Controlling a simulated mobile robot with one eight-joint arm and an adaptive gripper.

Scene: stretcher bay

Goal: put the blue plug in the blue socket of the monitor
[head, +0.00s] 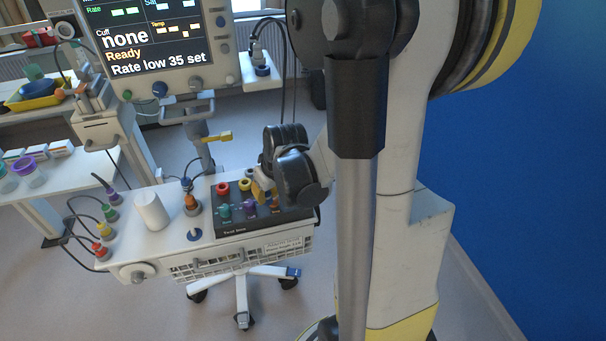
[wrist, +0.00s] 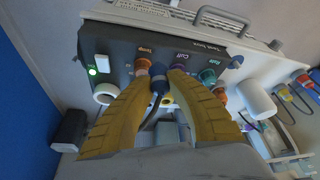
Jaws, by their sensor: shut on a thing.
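The monitor (head: 150,45) stands at upper left in the head view, its screen reading "Cuff none" and "Ready". A blue round socket (head: 159,90) is on its lower edge, with nothing visible in it. My gripper (head: 262,190) is low over the right part of the black test box. In the wrist view its yellow fingers (wrist: 157,82) are closed around a dark blue plug (wrist: 157,86) with a dark cable running back from it. The plug's tip is close to the test box face beside the orange Temp socket (wrist: 143,65); whether it is seated there I cannot tell.
The test box (head: 228,224) with several coloured sockets sits on a white trolley (head: 165,262). A white cylinder (head: 152,212) and several corded plugs (head: 104,230) stand left of it. A dark connector (head: 262,70) hangs at a white shelf beside the monitor. A blue wall (head: 530,150) is at right.

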